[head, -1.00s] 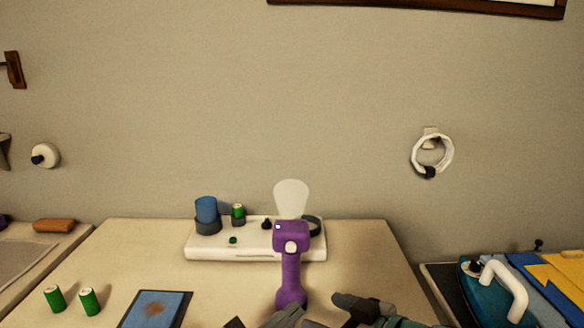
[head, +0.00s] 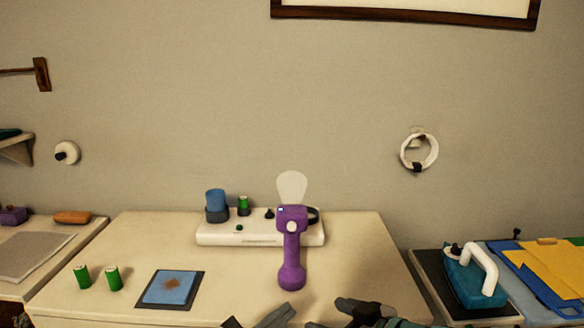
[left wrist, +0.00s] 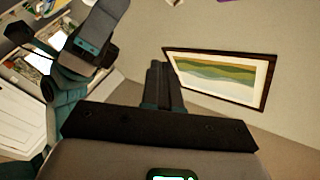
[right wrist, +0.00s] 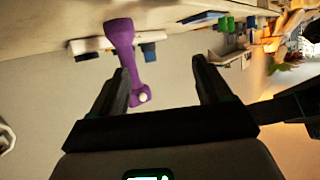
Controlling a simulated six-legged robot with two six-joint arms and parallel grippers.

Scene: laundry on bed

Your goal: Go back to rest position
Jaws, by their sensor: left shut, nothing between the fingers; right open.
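My right gripper (right wrist: 165,80) is open and empty in the right wrist view. A purple handheld device (head: 292,255) with a pale oval top stands on the cream table (head: 350,240). In the right wrist view the purple device (right wrist: 122,45) shows upside down, beyond the spread fingers and not held. In the head view, dark gripper parts show only at the bottom edge, largely cut off.
A white base (head: 260,236) with a blue cup (head: 215,200) stands on the table. An iron (head: 475,278) is at right. A framed picture (left wrist: 220,75) and white ring (head: 420,152) hang on the wall.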

